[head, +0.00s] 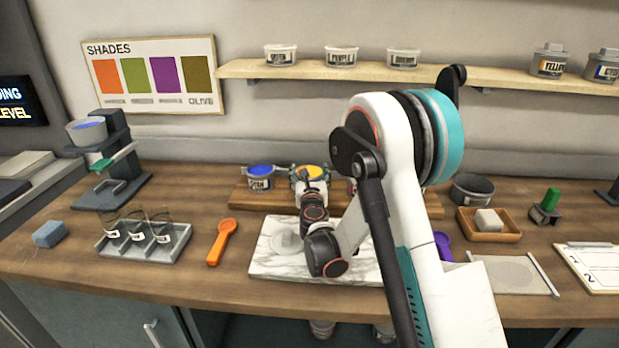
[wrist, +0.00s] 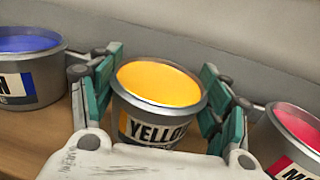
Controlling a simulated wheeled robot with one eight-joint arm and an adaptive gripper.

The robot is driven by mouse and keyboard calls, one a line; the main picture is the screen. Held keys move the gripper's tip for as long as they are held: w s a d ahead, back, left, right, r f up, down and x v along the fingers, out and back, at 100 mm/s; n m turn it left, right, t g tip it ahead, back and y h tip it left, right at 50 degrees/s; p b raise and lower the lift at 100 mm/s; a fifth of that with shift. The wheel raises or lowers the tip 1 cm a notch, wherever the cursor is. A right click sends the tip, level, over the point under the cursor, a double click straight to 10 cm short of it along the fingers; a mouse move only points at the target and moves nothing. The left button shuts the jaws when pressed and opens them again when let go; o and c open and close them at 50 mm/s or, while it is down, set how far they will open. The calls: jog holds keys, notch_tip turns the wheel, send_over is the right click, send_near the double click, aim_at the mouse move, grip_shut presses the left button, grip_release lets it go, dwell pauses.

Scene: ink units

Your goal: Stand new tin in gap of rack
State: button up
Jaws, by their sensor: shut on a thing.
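The yellow tin (wrist: 160,85), labelled YELLOW, is held between the teal fingers of my gripper (wrist: 161,95). In the head view the same yellow tin (head: 312,172) shows over the wooden rack (head: 240,201), with my gripper (head: 311,176) around it. A blue tin (wrist: 28,75) stands to its left and a red-pink tin (wrist: 297,135) to its right. The blue tin also shows on the rack in the head view (head: 260,178). The yellow tin's base is hidden, so I cannot tell whether it touches the rack. My arm hides much of the rack's right part.
A marble slab (head: 275,262) lies in front of the rack. An orange scoop (head: 222,240) and a grey holder with glasses (head: 150,252) are to the left. A dark pot (head: 472,189) and a wooden tray (head: 490,232) are to the right. A shelf (head: 380,72) with tins runs above.

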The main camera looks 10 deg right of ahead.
jog(key=o, duration=1.4)
jog(key=shift+f, duration=0.1)
jog(key=shift+o, duration=0.2)
jog(key=s, duration=0.4)
jog(key=s+a, duration=0.1)
jog(key=s, duration=0.2)
jog(key=s+a, duration=0.1)
jog(key=s, duration=0.3)
jog(key=shift+s+p, duration=0.3)
jog(key=shift+p, duration=0.05)
jog(key=s+a+r+n+g+y, duration=0.1)
jog(key=s+a+r+n+y, duration=0.3)
jog(key=r+n, duration=0.45)
jog(key=s+a+r+n+g+y, duration=0.1)
jog(key=s+a+r+n+y, duration=0.35)
jog(key=n, duration=0.75)
jog(key=s+d+f+n+g+h, duration=0.1)
jog(key=s+d+f+n+g, duration=0.1)
jog(key=s+n, duration=0.3)
jog(key=s+d+f+n+g+h, duration=0.2)
jog(key=s+d+n, duration=0.3)
jog(key=s, duration=0.8)
jog(key=s+d+f+n+g+h, duration=0.2)
jog(key=s+d+n+g, duration=0.1)
jog(key=s+n, duration=0.4)
jog(key=shift+s+d+f+g, duration=0.15)
jog(key=shift+s+d+g, duration=0.15)
jog(key=shift+s+g, duration=0.65)
